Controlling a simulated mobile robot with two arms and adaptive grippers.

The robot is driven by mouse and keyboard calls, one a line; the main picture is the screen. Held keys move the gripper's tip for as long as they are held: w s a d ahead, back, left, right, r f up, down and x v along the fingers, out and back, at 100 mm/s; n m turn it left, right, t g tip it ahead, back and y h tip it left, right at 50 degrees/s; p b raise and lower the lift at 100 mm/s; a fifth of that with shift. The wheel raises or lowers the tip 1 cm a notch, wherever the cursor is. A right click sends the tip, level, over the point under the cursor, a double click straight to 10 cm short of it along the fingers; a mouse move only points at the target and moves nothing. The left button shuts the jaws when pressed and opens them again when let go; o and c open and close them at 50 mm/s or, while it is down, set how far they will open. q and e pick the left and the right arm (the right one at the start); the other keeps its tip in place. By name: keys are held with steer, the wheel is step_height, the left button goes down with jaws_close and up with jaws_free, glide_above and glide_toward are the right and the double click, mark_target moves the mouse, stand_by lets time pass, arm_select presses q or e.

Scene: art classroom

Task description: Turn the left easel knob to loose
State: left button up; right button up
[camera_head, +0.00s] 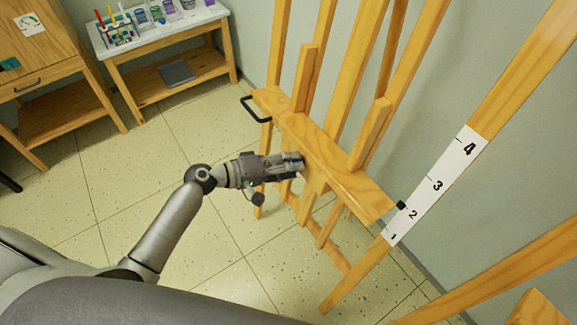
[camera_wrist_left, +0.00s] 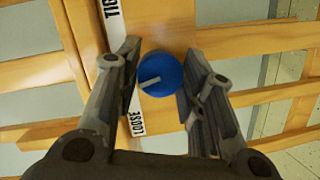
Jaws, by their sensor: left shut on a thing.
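The blue round knob (camera_wrist_left: 168,75) with a white pointer line sits on the wooden easel (camera_head: 335,172). A white label strip (camera_wrist_left: 128,45) beside it reads "LOOSE" near the bottom and shows "TIG" at the top. The pointer aims left and slightly down, at the strip between the two words. My left gripper (camera_head: 301,163) is at the easel's front, and in the left wrist view its fingers (camera_wrist_left: 160,88) are shut on the knob from both sides. In the head view the gripper hides the knob. My right gripper is out of view.
A black handle (camera_head: 256,109) sticks out at the ledge's left end. A numbered strip (camera_head: 436,186) with a black marker (camera_head: 402,205) is on the right post. A side table (camera_head: 165,78) with paint jars and a wooden cabinet (camera_head: 45,65) stand back left. Tiled floor (camera_head: 95,190) is open.

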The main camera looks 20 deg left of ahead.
arm_select(q)
steer(key=shift+a+n+t+h, duration=0.15)
steer(key=shift+n+h, duration=0.35)
steer(key=shift+n, duration=1.65)
steer(key=shift+d+n+t+h, duration=0.1)
steer(key=shift+n+t+h, duration=0.3)
steer(key=shift+n, duration=1.75)
steer(key=o, duration=1)
steer(key=shift+f, duration=0.1)
